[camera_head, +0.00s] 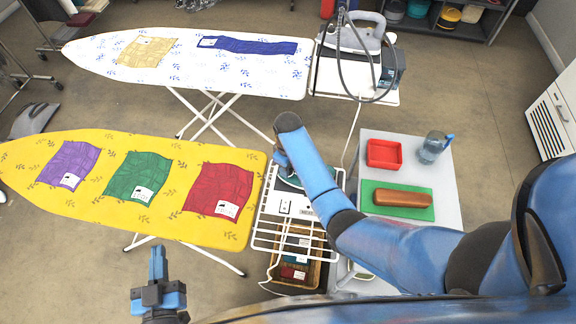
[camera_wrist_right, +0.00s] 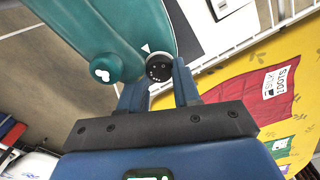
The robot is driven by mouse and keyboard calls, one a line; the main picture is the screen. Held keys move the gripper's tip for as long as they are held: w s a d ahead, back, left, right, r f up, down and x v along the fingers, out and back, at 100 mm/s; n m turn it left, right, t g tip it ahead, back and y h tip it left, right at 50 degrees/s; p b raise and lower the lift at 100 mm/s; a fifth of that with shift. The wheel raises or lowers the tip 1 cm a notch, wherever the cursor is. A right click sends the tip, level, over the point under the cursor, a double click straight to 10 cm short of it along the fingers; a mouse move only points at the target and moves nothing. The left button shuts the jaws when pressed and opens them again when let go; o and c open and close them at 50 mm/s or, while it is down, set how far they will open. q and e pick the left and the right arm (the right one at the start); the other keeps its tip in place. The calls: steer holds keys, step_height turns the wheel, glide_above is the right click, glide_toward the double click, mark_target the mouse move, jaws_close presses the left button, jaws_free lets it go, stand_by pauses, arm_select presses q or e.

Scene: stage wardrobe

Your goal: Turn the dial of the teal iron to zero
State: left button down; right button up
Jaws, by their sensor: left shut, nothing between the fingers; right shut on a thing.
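The teal iron (camera_wrist_right: 110,25) fills the upper left of the right wrist view. In the head view only a sliver of it (camera_head: 291,181) shows beside my right arm, over the white wire rack. Its black dial (camera_wrist_right: 159,68) with white dots sits near a white triangle mark on the body. My right gripper (camera_wrist_right: 160,82) is shut on the dial, one finger on each side. Which dot faces the triangle is too small to tell. In the head view my right arm mostly hides that gripper. My left gripper (camera_head: 158,252) is shut and empty in front of the yellow board.
The yellow ironing board (camera_head: 115,188) holds purple, green and red cloths. Behind it stands a white board (camera_head: 190,74) with another iron (camera_head: 355,36) on its rest. A side table (camera_head: 447,208) holds a red tray (camera_head: 385,153), a jug (camera_head: 433,148) and a brown block on a green mat.

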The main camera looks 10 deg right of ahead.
steer(key=shift+r+n+p, duration=0.1)
steer(key=shift+n+p, duration=0.35)
steer(key=shift+n, duration=0.55)
steer(key=n+p, duration=0.1)
steer(key=n, duration=0.2)
steer(key=shift+n, duration=0.3)
steer(key=n+p, duration=0.1)
steer(key=n, duration=0.4)
steer(key=shift+n, duration=0.4)
steer(key=o, duration=1.1)
